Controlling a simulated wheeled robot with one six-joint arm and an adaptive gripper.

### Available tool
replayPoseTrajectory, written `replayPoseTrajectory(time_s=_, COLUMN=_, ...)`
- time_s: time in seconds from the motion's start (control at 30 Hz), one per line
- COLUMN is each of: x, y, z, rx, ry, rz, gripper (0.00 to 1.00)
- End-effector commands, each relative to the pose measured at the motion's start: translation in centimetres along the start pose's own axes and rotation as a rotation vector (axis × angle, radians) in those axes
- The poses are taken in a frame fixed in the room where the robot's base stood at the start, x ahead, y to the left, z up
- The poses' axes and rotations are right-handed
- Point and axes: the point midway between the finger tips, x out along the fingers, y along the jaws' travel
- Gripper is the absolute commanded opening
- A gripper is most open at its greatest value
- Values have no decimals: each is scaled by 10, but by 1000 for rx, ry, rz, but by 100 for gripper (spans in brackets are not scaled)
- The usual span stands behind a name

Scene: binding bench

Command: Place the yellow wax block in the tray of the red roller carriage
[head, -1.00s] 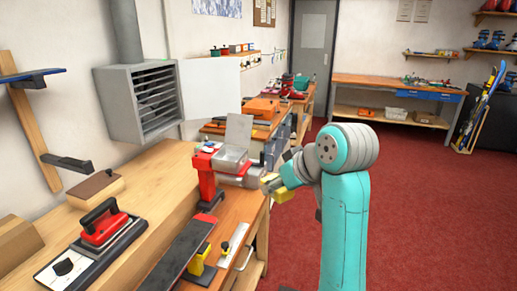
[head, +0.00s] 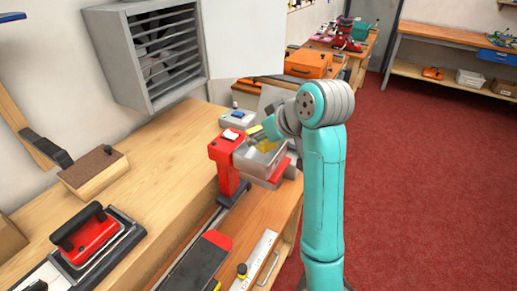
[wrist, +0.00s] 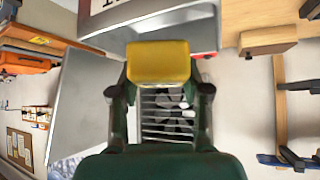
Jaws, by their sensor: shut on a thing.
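The yellow wax block (wrist: 158,63) is between the fingers of my gripper (wrist: 158,85) in the wrist view, and the gripper is shut on it. In the head view the block (head: 266,145) shows as a small yellow patch at my gripper (head: 262,138), over or at the grey tray (head: 258,164). The tray is part of the red roller carriage (head: 226,157) on the bench. Its upright grey lid stands behind it, partly hidden by my arm. I cannot tell whether the block touches the tray.
A grey vented cabinet (head: 150,58) hangs on the wall behind the bench. The red floor at right is clear.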

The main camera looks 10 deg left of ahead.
Motion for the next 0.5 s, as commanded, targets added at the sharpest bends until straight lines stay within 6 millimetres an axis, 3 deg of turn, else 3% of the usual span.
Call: replayPoseTrajectory(time_s=0.5, x=36, y=0, z=36, rx=-1, ry=0, rz=-1, gripper=5)
